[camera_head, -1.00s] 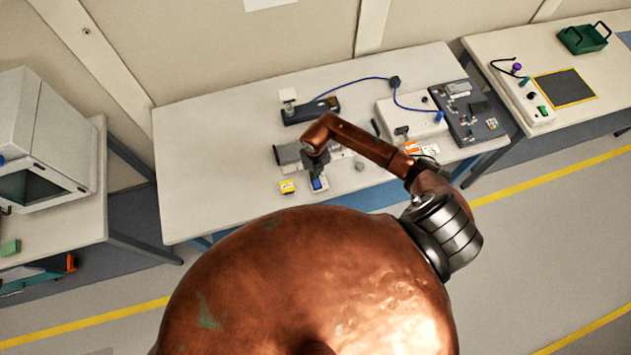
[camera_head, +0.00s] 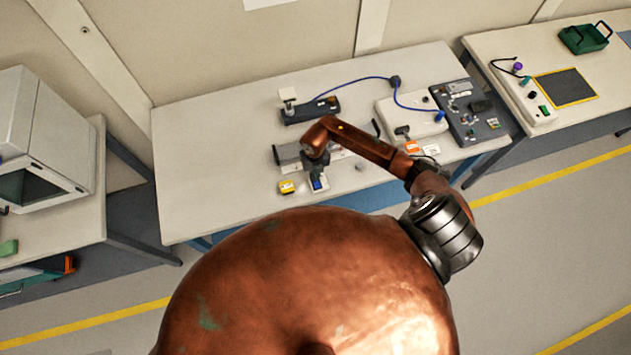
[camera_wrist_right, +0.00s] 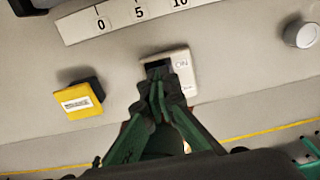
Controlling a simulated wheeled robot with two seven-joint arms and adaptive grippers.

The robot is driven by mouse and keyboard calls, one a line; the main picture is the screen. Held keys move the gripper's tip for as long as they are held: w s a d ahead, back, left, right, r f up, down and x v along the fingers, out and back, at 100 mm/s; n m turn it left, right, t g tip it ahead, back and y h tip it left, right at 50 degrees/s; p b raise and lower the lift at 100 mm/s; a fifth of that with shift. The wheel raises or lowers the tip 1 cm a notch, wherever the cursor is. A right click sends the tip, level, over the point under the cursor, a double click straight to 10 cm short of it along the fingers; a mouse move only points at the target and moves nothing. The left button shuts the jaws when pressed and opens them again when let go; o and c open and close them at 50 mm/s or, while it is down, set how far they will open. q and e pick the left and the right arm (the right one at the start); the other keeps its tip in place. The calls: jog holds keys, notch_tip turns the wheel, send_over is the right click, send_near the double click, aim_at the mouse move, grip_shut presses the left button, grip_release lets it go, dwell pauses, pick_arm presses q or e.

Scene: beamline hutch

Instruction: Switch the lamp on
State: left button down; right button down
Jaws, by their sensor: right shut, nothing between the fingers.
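A small pale switch box (camera_head: 319,187) with a dark and blue rocker lies near the front edge of the middle table. In the right wrist view, the switch box (camera_wrist_right: 182,72) has "ON" printed at its right side. My right gripper (camera_wrist_right: 157,80) is shut and empty, its fingertips over the dark rocker and hiding part of it. I cannot tell whether they touch it. In the head view, the right gripper (camera_head: 317,173) is just behind the switch box. I cannot clearly pick out the lamp or see any light from it. My left gripper is not in view.
A yellow labelled block (camera_wrist_right: 79,101) sits left of the switch box, and a round grey knob (camera_wrist_right: 300,33) lies to the right. A scale strip (camera_wrist_right: 130,12) runs behind. A black unit (camera_head: 310,110) with a blue cable stands at the back; the table's left part is clear.

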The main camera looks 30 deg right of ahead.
jog(key=shift+f, duration=0.2)
jog(key=shift+r, duration=0.1)
jog(key=shift+r+p, duration=2.55)
jog(key=shift+r, duration=0.95)
